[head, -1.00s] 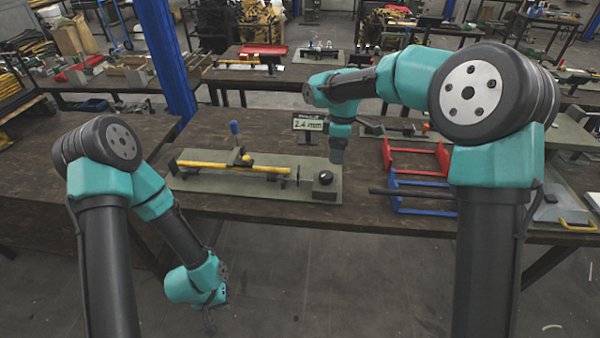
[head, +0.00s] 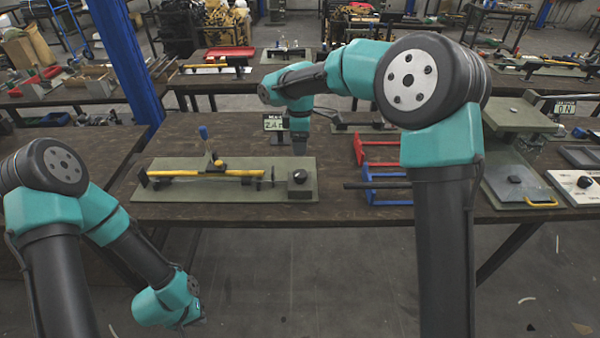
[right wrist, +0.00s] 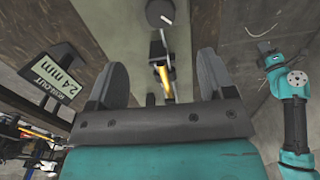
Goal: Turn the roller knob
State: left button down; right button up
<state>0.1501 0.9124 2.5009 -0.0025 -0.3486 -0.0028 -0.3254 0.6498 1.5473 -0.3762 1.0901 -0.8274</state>
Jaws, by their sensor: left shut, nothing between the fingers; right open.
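The black round roller knob (head: 302,177) sits at the right end of a grey-green fixture plate (head: 225,193). A yellow rod (head: 235,173) lies along the fixture, left of the knob. In the right wrist view the knob (right wrist: 160,12) is at the top, with a white mark, beyond the fingers. My right gripper (head: 299,142) points down behind and above the knob, apart from it. Its two fingers (right wrist: 163,85) are spread and empty. My left gripper (head: 196,322) hangs low in front of the table, shut and empty, its fingertips small in view.
A display (right wrist: 55,80) reads runout 2.4 mm; it stands behind the fixture, partly covered by my right arm. A blue-handled lever (head: 206,142) rises behind the rod. Red (head: 375,147) and blue (head: 385,185) frames stand right of the knob.

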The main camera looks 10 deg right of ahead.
aim_at(300, 173)
notch_tip(300, 173, down, 13)
jog(key=shift+r, duration=0.1)
dwell(0.3)
jog(key=c, duration=0.9)
